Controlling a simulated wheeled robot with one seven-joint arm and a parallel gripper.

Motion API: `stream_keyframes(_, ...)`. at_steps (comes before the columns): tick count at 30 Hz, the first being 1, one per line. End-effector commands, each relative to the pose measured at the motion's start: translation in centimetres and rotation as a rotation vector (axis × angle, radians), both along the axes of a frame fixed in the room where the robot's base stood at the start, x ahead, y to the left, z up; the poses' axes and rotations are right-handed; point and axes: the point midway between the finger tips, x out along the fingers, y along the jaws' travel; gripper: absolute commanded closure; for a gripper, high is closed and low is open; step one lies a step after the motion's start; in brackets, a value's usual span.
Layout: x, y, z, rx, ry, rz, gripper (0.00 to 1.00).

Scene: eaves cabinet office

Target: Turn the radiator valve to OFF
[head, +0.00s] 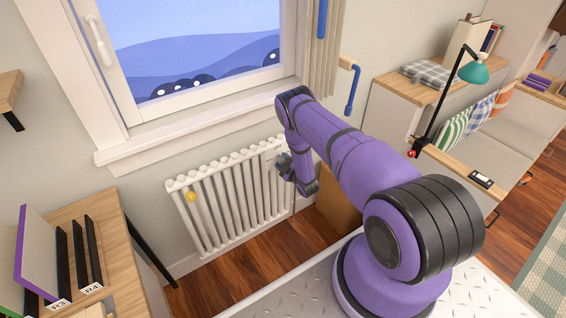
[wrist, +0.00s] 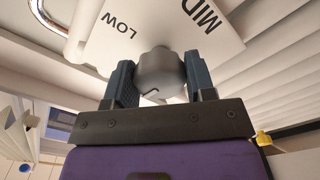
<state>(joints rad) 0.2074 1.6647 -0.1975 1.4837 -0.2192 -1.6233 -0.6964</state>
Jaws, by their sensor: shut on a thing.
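The white radiator (head: 222,208) stands under the window in the head view. My gripper (head: 283,162) is at the upper right end of it, where my arm partly hides the valve. In the wrist view, the grey valve knob (wrist: 161,73) is between the two dark fingers of my gripper (wrist: 162,80), which is shut on it. Behind the knob is a white dial plate (wrist: 128,28) with the words LOW and MID.
A yellow round part (head: 191,197) is on the radiator's left end. The window sill (head: 200,122) juts out above the radiator. A wooden desk (head: 95,225) stands at the left, and a cardboard-brown panel (head: 338,197) is right of the radiator.

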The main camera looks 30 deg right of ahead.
Motion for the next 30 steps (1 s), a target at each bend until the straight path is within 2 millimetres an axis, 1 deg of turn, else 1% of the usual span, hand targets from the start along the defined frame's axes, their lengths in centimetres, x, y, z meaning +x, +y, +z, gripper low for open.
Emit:
stream_keyframes(3, -0.18, -0.03, -0.21, -0.051, 0.004, -0.001, 0.74)
stream_keyframes(9, -0.18, -0.01, -0.20, -0.098, 0.002, -0.001, 0.74)
stream_keyframes(23, -0.19, -0.05, -0.19, -0.112, 0.002, -0.001, 0.74)
stream_keyframes(24, -0.19, -0.05, -0.19, -0.112, 0.002, -0.001, 0.48)
stream_keyframes(26, -0.18, -0.05, -0.18, -0.111, 0.001, -0.001, 0.34)
stream_keyframes(27, -0.16, -0.05, -0.15, -0.111, 0.001, -0.001, 0.25)
stream_keyframes(30, -0.12, -0.04, -0.11, -0.111, 0.000, -0.001, 0.24)
